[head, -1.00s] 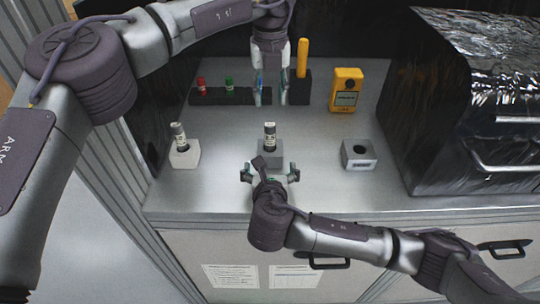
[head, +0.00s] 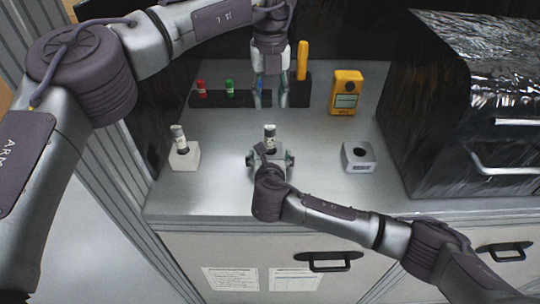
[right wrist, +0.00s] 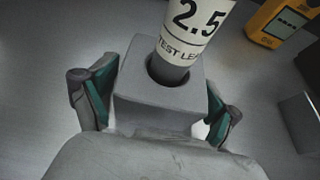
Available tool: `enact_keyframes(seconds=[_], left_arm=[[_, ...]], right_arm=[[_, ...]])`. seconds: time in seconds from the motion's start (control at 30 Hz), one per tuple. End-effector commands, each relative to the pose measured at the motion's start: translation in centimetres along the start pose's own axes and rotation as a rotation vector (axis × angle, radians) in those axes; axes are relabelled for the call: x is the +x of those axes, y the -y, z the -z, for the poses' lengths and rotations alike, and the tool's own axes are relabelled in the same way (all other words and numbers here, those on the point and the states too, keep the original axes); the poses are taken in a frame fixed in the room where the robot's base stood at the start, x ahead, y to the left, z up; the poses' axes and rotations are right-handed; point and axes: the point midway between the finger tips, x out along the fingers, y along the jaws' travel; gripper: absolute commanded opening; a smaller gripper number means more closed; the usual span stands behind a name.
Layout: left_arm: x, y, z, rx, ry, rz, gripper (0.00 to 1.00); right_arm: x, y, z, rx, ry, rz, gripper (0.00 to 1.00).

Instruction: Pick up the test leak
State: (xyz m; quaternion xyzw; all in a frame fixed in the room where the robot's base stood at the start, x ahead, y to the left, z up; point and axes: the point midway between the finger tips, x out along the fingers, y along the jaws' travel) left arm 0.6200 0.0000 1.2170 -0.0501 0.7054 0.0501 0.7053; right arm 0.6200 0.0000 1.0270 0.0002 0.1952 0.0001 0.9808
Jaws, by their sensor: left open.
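The test leak (head: 269,133) is a pale cylinder standing upright in a grey block (right wrist: 135,100) at the middle of the counter. In the right wrist view the test leak (right wrist: 188,35) reads "2.5 TEST LEAK"; its top is cut off by the frame edge. My right gripper (head: 270,160) is at this block, its green-padded fingers spread on either side, below the test leak and not closed on it. In the wrist view the gripper (right wrist: 157,103) is open and empty. My left gripper (head: 271,97) is open and empty, pointing down behind the test leak.
A similar cylinder (head: 178,134) stands in a white block (head: 184,160) at left. An empty block (head: 358,158) with a hole is at right. Behind are a black rack (head: 246,99), a yellow meter (head: 346,92) and a foil-covered box (head: 460,100).

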Motion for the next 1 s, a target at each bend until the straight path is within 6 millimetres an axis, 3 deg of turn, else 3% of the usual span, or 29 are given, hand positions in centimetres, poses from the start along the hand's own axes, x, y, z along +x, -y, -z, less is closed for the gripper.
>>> enact_keyframes(seconds=[0.03, 0.27, 0.47, 0.63, 0.73, 0.87, 1.0], left_arm=[[0.0, 0.0, 0.0, 0.000, 0.000, 0.000, 0.42], [0.0, 0.0, 0.0, 0.000, 0.000, 0.000, 0.42], [0.8, 0.0, 0.3, 0.034, -0.015, 0.015, 0.40], [5.0, 0.6, 2.7, 0.281, -0.088, 0.148, 0.40], [7.5, 2.1, 4.7, 0.472, -0.078, 0.308, 0.40], [8.8, 3.4, 6.2, 0.660, 0.042, 0.536, 0.40], [8.3, 2.7, 6.2, 0.791, 0.274, 0.723, 0.40]], right_arm=[[0.0, 0.0, 0.0, 0.000, 0.000, 0.000, 0.73], [0.0, 0.0, 0.0, 0.000, 0.000, 0.000, 0.35], [0.0, 0.0, 0.0, -0.001, 0.000, 0.001, 0.34], [0.0, 0.0, 0.1, -0.001, 0.000, 0.001, 0.34], [0.0, 0.0, 0.0, 0.000, 0.000, 0.001, 0.34], [0.0, 0.0, 0.1, -0.001, -0.001, 0.001, 0.34], [0.0, 0.0, 0.1, -0.001, -0.001, 0.001, 0.34]])
